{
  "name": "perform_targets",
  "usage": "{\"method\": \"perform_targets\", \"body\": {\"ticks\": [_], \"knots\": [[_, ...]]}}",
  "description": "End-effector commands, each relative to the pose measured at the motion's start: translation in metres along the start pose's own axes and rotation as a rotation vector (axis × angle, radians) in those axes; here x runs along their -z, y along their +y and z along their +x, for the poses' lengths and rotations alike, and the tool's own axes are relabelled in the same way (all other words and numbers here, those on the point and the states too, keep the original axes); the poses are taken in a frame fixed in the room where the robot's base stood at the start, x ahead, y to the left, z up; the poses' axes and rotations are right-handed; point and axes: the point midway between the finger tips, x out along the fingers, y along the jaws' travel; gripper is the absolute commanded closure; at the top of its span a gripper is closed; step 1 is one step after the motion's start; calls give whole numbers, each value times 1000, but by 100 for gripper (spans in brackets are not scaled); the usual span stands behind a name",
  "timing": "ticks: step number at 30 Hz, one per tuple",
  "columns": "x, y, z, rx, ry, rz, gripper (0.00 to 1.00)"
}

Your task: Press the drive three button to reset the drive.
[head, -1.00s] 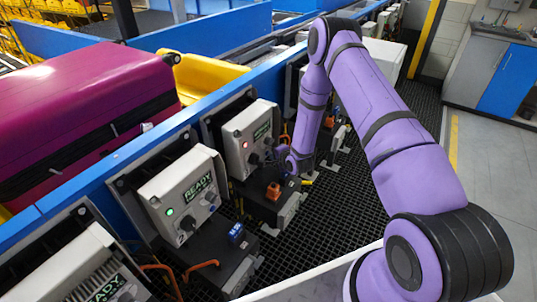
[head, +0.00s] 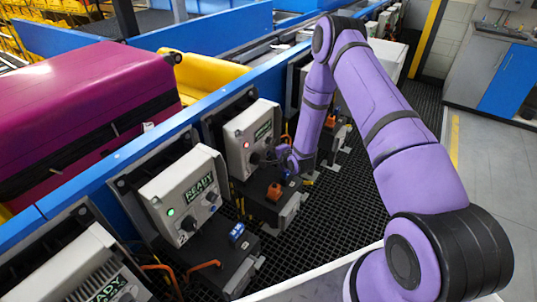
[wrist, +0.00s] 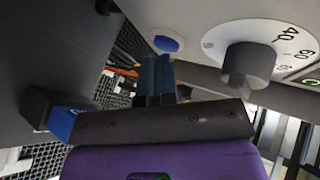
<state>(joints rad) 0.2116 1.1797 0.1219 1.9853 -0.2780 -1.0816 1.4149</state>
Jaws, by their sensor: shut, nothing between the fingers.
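A pale drive box (head: 240,134) with a lit red lamp (head: 246,145) and a READY display stands mid-picture in the head view; its number is not readable. In the wrist view its face shows a round blue button (wrist: 168,44) and a grey knob (wrist: 250,62) with a number scale. My gripper (head: 279,157) is in front of this box's lower right part. In the wrist view the dark blue fingers (wrist: 157,72) are shut and empty, just below the blue button. I cannot tell whether they touch it.
A nearer drive box (head: 182,191), marked 2, has a green lamp. Dark motor units with a blue connector (head: 236,232) and an orange connector (head: 274,191) sit below the boxes. A magenta suitcase (head: 85,110) lies on the conveyor behind the blue rail (head: 120,160).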

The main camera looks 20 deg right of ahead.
Motion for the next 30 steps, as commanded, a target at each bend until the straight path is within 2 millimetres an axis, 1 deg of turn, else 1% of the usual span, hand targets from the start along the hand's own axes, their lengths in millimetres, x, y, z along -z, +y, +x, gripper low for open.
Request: {"method": "perform_targets", "body": {"ticks": [7, 24, 30], "knots": [[1, 2, -3, -2, -1, 0, 100], [22, 23, -40, -6, 1, -1, 100], [23, 24, -41, -5, 0, -2, 100]]}}
